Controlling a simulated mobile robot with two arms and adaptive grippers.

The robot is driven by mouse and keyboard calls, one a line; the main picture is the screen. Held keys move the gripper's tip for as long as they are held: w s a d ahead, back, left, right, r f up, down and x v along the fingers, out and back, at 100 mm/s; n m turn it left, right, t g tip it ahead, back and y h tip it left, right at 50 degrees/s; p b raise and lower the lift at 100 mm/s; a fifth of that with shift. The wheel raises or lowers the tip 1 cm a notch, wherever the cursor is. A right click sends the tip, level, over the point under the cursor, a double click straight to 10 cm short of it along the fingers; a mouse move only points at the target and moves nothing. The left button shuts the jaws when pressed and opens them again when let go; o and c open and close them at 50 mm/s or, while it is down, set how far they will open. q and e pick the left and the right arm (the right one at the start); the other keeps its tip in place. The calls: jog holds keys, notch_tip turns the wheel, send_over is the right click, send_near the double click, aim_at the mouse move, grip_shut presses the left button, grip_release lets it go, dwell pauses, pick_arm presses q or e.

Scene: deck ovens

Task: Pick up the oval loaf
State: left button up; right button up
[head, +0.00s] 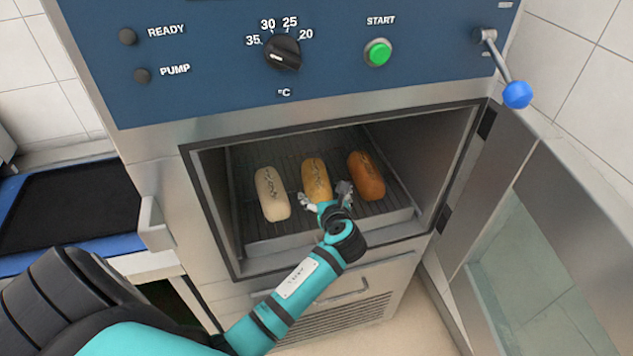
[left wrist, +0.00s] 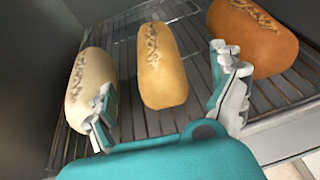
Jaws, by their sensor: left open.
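Three oval loaves lie on a wire rack (head: 290,226) inside the open oven. The left one is a pale loaf (head: 271,193), the middle one a golden loaf (head: 316,177), the right one a brown loaf (head: 366,176). The left wrist view also shows the pale loaf (left wrist: 90,85), the golden loaf (left wrist: 160,70) and the brown loaf (left wrist: 252,38). My left gripper (head: 326,197) is open at the near end of the golden loaf. In the left wrist view its fingers (left wrist: 165,100) stand apart, one toward the pale loaf, one toward the brown loaf. My right gripper is out of view.
The oven door (head: 540,250) stands open at the right. A blue panel above carries a dial (head: 283,52), a green start button (head: 378,52) and a lever with a blue knob (head: 517,94). A dark tray with a blue edge (head: 70,205) is at the left.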

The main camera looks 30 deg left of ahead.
aim_at(323, 189)
pick_arm(q)
jog(key=x, duration=0.4)
jog(key=shift+w+a+f, duration=0.15)
jog(key=shift+w+a, duration=0.1)
jog(key=shift+p+x, duration=0.35)
jog(key=shift+x, duration=2.35)
jog(key=shift+s+a, duration=0.15)
jog(key=shift+s, duration=0.1)
jog(key=c, duration=1.5)
